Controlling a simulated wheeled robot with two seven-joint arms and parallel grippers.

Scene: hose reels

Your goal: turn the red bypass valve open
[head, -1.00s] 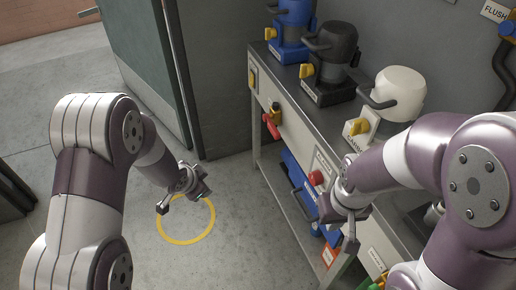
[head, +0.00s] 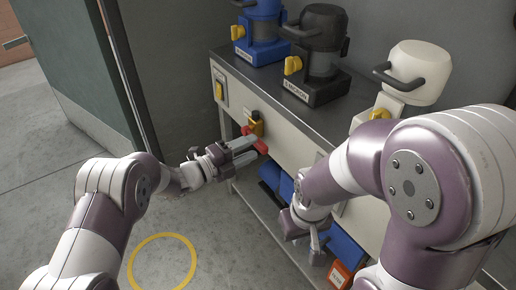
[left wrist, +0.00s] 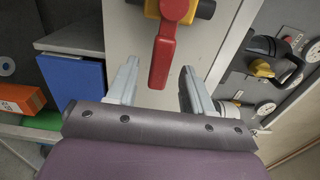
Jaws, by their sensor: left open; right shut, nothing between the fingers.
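The red bypass valve handle (left wrist: 163,58) hangs from a yellow valve body (left wrist: 152,9) on the bench's front panel. In the left wrist view the handle points down toward my left gripper (left wrist: 155,88). My left gripper is open, with one finger on each side of the handle's lower end; I cannot tell whether they touch it. In the head view my left gripper (head: 243,151) reaches the red handle (head: 256,142), partly covering it, below the yellow body (head: 256,124). My right gripper (head: 316,248) is shut and empty, low in front of the bench.
Blue (head: 264,28), black (head: 318,50) and white (head: 414,72) canister units with yellow knobs stand on the bench top (head: 228,57). Blue items and an orange box (head: 339,275) sit on the lower shelf. A yellow ring (head: 162,262) marks open floor at left.

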